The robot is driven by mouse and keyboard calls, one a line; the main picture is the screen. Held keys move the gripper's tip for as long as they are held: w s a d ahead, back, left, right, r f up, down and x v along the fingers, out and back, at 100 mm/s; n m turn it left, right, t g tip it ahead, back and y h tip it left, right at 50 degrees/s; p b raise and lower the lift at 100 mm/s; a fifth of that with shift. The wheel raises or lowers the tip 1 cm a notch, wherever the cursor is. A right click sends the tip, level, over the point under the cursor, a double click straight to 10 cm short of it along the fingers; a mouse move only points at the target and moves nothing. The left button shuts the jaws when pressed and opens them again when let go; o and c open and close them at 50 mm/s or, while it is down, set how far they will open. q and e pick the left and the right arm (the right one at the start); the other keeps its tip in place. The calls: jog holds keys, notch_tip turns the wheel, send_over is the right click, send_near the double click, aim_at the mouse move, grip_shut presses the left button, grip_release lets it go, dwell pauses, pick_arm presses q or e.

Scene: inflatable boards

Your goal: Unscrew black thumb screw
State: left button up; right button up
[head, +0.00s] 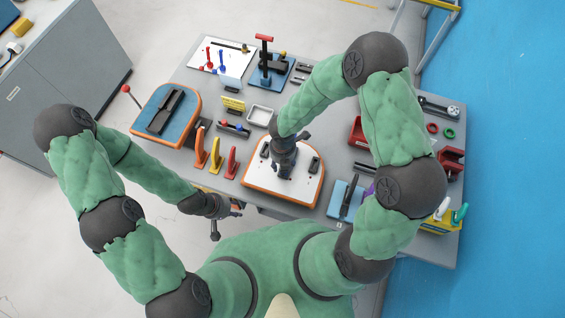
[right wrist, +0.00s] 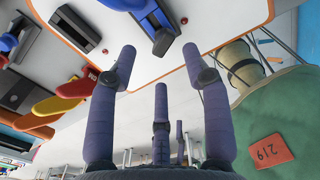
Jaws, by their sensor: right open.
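A white board with an orange edge (head: 258,186) lies at the table's front middle, with black blocks (head: 314,165) on it. In the right wrist view the board (right wrist: 215,12) fills the top, with a slotted black block (right wrist: 75,28) and another dark block (right wrist: 163,40) beside a purple-blue part.
A blue board with an orange edge (head: 183,120) lies to the left. Orange and yellow upright pieces (head: 216,155) stand left of the white board. A blue board with a black part (head: 337,207) lies to its right. A grey tray (head: 260,115) is behind.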

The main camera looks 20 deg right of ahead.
dwell(0.4)
jog(key=m+b, duration=0.2)
jog(key=m, duration=0.1)
jog(key=shift+f, duration=0.1)
jog(key=shift+d+m, duration=0.1)
jog(key=shift+m, duration=0.5)
jog(key=shift+b, duration=0.3)
jog(key=shift+w+m+b, duration=0.1)
jog(key=shift+m+b, duration=0.5)
jog(key=shift+m, duration=0.3)
jog(key=shift+m+b, duration=0.6)
jog(key=shift+m, duration=0.5)
